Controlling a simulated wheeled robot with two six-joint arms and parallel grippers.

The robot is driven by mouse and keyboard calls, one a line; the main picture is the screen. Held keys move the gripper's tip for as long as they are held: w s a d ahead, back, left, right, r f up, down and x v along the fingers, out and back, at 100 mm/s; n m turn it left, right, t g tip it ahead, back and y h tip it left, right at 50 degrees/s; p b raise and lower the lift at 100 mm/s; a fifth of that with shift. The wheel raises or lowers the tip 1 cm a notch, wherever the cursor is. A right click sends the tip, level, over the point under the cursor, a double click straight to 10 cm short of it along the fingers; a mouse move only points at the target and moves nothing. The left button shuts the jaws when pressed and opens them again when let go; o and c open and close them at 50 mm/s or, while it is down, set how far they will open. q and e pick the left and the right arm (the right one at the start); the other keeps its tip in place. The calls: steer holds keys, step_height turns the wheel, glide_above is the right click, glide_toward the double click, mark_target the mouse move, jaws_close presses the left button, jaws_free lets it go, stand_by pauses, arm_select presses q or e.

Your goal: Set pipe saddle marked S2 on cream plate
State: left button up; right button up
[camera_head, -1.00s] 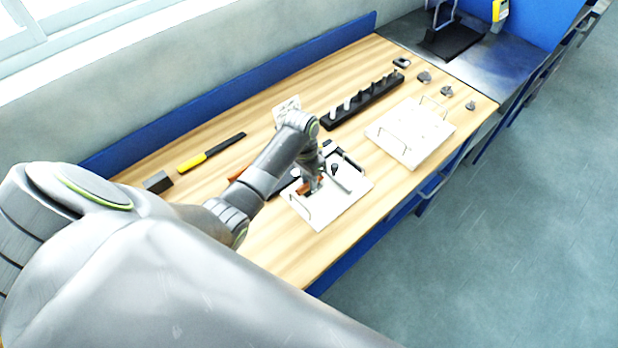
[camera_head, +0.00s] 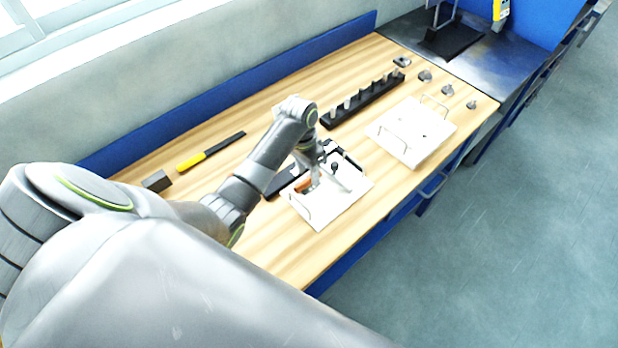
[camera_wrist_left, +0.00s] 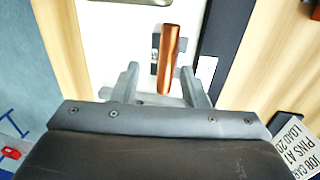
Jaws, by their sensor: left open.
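The pipe saddle (camera_wrist_left: 161,72) is a small grey piece under a copper pipe length (camera_wrist_left: 170,50) on a pale cream plate (camera_wrist_left: 110,45); its small label is too blurred to read. In the head view the copper piece (camera_head: 303,185) shows on the near cream plate (camera_head: 328,213), which has wire handles. My left gripper (camera_head: 316,182) is over this plate. In the left wrist view my left gripper (camera_wrist_left: 160,72) is open, its fingers on either side of the lower copper end, gripping nothing. My right gripper is not in view.
A second pale plate with wire handles (camera_head: 423,143) lies farther right. A black rack (camera_head: 350,110) holds several upright pieces. Small grey parts (camera_head: 425,76) lie near the far end. A yellow-black tool (camera_head: 210,150) and a dark block (camera_head: 157,181) lie left. A dark bar runs beside the near plate.

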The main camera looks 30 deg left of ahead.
mark_target(307, 178)
arm_select(q)
steer(key=r, duration=0.2)
steer(key=r+b, duration=0.1)
steer(key=r, duration=0.1)
steer(key=shift+w+a, duration=0.2)
steer(key=shift+a, duration=0.1)
steer(key=shift+a+r+p, duration=0.15)
steer(key=shift+r+p, duration=0.45)
steer(key=shift+r, duration=0.6)
steer(key=shift+a+r+p, duration=0.1)
steer(key=shift+r+p, duration=0.45)
steer(key=shift+r, duration=0.65)
steer(key=shift+w, duration=0.1)
steer(key=shift+f, duration=0.1)
